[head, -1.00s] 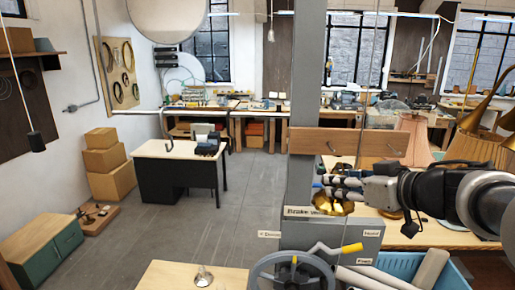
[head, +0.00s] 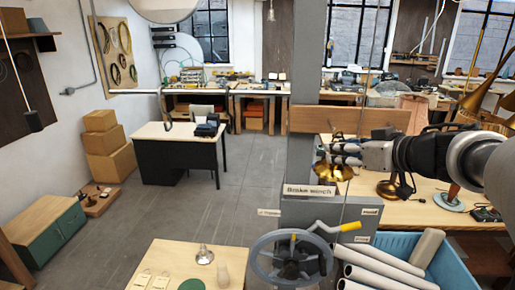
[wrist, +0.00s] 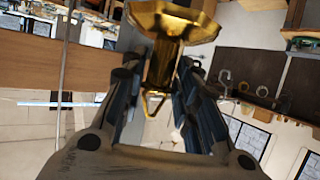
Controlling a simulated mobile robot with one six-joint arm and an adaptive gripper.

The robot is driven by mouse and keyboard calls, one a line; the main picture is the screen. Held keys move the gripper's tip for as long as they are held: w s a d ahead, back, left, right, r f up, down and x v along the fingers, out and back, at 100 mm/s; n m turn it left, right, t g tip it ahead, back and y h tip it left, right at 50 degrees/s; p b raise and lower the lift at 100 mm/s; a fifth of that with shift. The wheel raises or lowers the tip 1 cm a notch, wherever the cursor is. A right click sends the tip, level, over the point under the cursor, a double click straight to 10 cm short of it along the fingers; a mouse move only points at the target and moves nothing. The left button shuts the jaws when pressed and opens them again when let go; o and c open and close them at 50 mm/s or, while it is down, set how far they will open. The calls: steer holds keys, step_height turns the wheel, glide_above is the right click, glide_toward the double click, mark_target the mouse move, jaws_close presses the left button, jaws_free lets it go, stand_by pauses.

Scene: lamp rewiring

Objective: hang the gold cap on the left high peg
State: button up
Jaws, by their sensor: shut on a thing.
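The gold cap (head: 336,173) hangs just below my gripper (head: 338,152) in the head view. In the wrist view the cap (wrist: 166,48) shows large and shiny, with a small wire loop (wrist: 154,106) between the jaws. My gripper (wrist: 155,92) is shut on the cap. A wooden peg board (head: 345,120) is fixed across the grey column, just above the gripper and cap; the cap is apart from it. The board's brown face (wrist: 35,62) also shows at the left of the wrist view. The left high peg cannot be made out clearly; my gripper and arm cover part of that area.
Below are the grey winch box (head: 325,212) and a hand wheel (head: 290,258) with a yellow-handled crank. A thin cable runs vertically close to the gripper. A blue bin (head: 455,275) with pale tubes stands at lower right. A table with lamps (head: 400,235) lies beneath my arm.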

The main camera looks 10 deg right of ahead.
steer(key=shift+w+d+f+b, duration=0.1)
steer(key=shift+w+d+b, duration=0.1)
steer(key=shift+w, duration=0.55)
steer(key=shift+w+d+b, duration=0.1)
steer(key=shift+w+d, duration=0.1)
steer(key=shift+w, duration=0.55)
steer(key=shift+w+d+f+b, duration=0.1)
steer(key=shift+w+d+b, duration=0.1)
steer(key=shift+w, duration=0.55)
steer(key=shift+w+d+r+p, duration=0.1)
steer(key=shift+w+d+p, duration=0.1)
steer(key=shift+w+p, duration=0.5)
steer(key=shift+w+d+p, duration=0.2)
steer(key=shift+w+p, duration=0.3)
steer(key=shift+w, duration=0.3)
steer(key=shift+p, duration=0.35)
steer(key=shift+d+p, duration=0.1)
steer(key=shift+p, duration=0.2)
steer(key=shift+f, duration=0.3)
steer(key=shift+f, duration=0.45)
